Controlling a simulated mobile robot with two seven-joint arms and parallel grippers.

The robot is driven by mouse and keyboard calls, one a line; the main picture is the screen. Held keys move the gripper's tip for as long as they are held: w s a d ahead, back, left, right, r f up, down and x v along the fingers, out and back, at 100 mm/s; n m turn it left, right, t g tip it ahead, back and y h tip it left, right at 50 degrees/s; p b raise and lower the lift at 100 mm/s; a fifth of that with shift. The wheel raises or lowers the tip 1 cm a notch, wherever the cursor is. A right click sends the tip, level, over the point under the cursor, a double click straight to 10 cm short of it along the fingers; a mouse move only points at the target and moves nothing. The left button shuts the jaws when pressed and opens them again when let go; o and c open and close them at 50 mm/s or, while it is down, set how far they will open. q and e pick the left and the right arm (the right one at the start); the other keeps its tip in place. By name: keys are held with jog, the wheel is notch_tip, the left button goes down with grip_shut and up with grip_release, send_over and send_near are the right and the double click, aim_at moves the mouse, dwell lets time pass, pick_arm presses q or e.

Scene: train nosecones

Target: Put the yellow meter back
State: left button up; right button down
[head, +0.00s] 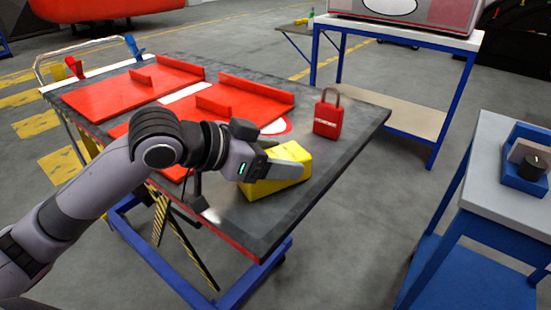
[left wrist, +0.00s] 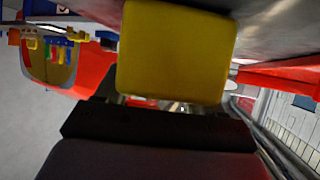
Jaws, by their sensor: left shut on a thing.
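The yellow meter (head: 284,172) is a block-shaped thing at the front right part of the dark table (head: 345,150). My left gripper (head: 262,168) is at its left side and shut on it. In the left wrist view the yellow meter (left wrist: 175,52) fills the upper middle, right in front of my left gripper (left wrist: 165,105). The fingertips are partly hidden by the meter. I cannot tell whether the meter touches the table top. My right gripper is not in view.
A red padlock-shaped block (head: 328,115) stands behind the meter on the table. Red panels (head: 130,92) cover the table's left and back parts. A grey-topped side table (head: 500,165) at right holds a blue tray (head: 522,182). A blue-framed bench (head: 400,38) stands behind.

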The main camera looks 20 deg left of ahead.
pick_arm(q)
jog(key=o, duration=1.5)
jog(key=shift+f, duration=0.1)
jog(key=shift+c, duration=0.2)
jog(key=v, duration=1.2)
